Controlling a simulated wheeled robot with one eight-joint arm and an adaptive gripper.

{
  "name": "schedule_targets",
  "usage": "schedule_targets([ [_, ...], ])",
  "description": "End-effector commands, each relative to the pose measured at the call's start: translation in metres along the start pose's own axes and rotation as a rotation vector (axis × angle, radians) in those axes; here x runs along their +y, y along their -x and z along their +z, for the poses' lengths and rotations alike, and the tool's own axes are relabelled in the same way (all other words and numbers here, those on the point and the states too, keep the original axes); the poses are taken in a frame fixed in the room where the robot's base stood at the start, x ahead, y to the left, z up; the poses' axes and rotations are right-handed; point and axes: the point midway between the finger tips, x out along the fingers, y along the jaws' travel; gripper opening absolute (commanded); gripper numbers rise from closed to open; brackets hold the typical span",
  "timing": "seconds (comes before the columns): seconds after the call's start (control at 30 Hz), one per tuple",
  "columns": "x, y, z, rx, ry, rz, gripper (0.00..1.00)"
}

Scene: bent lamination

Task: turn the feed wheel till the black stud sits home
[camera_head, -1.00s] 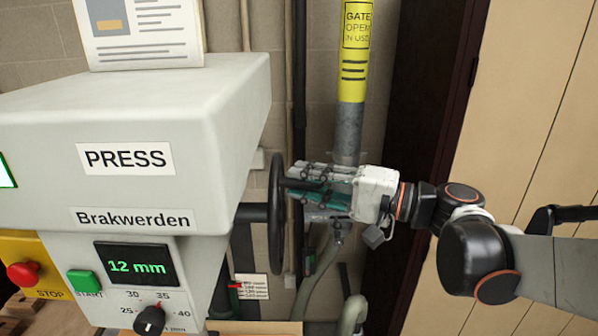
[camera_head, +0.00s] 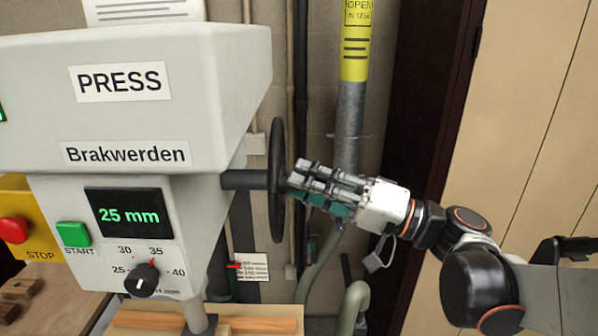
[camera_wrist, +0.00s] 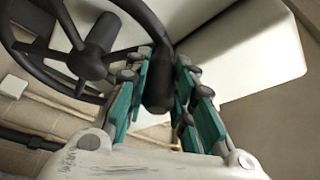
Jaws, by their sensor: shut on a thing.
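The black feed wheel (camera_head: 277,215) stands edge-on at the right side of the press (camera_head: 135,60), on a dark shaft (camera_head: 240,180). In the wrist view its rim and spokes (camera_wrist: 95,62) fill the upper left. My gripper (camera_head: 297,178) reaches in from the right at the wheel's rim. In the wrist view its green-padded fingers (camera_wrist: 163,65) are shut around the wheel's dark handle (camera_wrist: 158,90). The press display (camera_head: 128,217) reads 25 mm. A grey ram (camera_head: 196,318) shows below the head at the bottom edge. I cannot make out the black stud.
A grey pipe with a yellow sleeve (camera_head: 356,45) and a hose (camera_head: 350,310) stand behind my gripper. Tan panels (camera_head: 520,120) are at the right. Green START (camera_head: 73,234) and red STOP (camera_head: 14,230) buttons are at the left. A wooden piece (camera_head: 255,325) lies below.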

Motion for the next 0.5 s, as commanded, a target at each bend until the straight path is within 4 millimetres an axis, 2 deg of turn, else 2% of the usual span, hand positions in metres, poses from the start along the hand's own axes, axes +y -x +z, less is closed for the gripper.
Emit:
schedule_targets([
  [0.47,0.0023,0.0008,0.0022,-0.002,0.000,0.005,0.00],
  [0.5,0.0023,0.0008,0.0022,-0.002,0.000,0.005,0.32],
])
